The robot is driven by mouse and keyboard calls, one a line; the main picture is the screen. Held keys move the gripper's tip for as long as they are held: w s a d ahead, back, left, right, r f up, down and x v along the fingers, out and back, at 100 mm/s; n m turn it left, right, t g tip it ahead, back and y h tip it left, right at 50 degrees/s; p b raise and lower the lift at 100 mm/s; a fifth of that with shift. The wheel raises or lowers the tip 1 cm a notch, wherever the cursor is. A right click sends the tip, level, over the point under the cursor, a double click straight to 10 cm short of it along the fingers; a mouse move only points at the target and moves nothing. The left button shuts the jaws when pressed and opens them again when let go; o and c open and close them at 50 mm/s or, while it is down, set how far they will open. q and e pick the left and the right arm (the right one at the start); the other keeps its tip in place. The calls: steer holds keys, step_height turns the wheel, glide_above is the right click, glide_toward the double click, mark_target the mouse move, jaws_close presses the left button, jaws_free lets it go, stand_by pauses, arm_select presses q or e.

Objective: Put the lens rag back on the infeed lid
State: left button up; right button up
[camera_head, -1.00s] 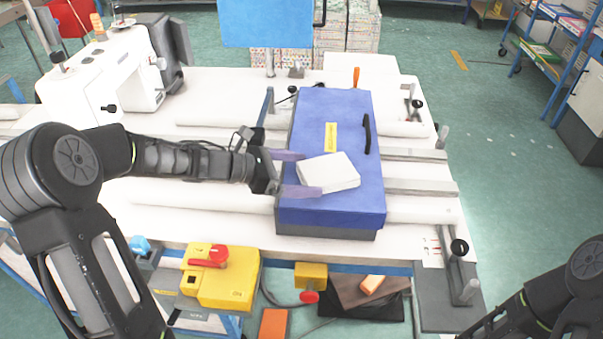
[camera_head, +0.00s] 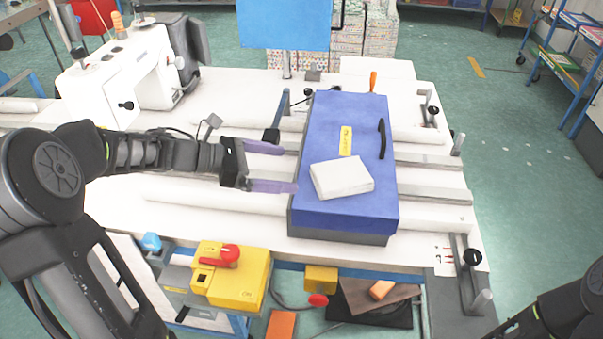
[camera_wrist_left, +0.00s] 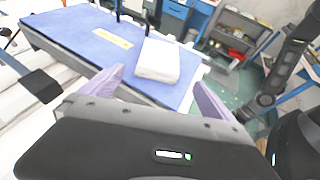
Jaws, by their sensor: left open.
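The lens rag, a folded white cloth (camera_head: 342,178), lies flat on the blue infeed lid (camera_head: 330,120). It also shows in the left wrist view (camera_wrist_left: 158,61), on the blue lid (camera_wrist_left: 75,38) ahead of the fingers. My left gripper (camera_head: 285,167) is open, its two purple fingers apart and empty. It is just left of the rag and clear of it, with the fingertips near the lid's left edge. My right gripper is out of view; only part of my right arm shows at the lower right.
A black handle (camera_head: 382,139) and a yellow label (camera_head: 346,141) are on the lid. A white sewing machine (camera_head: 120,80) stands at the back left. A yellow box with a red button (camera_head: 232,275) is at the table's front. The table left of the lid has clear patches.

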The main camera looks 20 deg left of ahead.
arm_select(q)
steer(key=shift+v, duration=1.4)
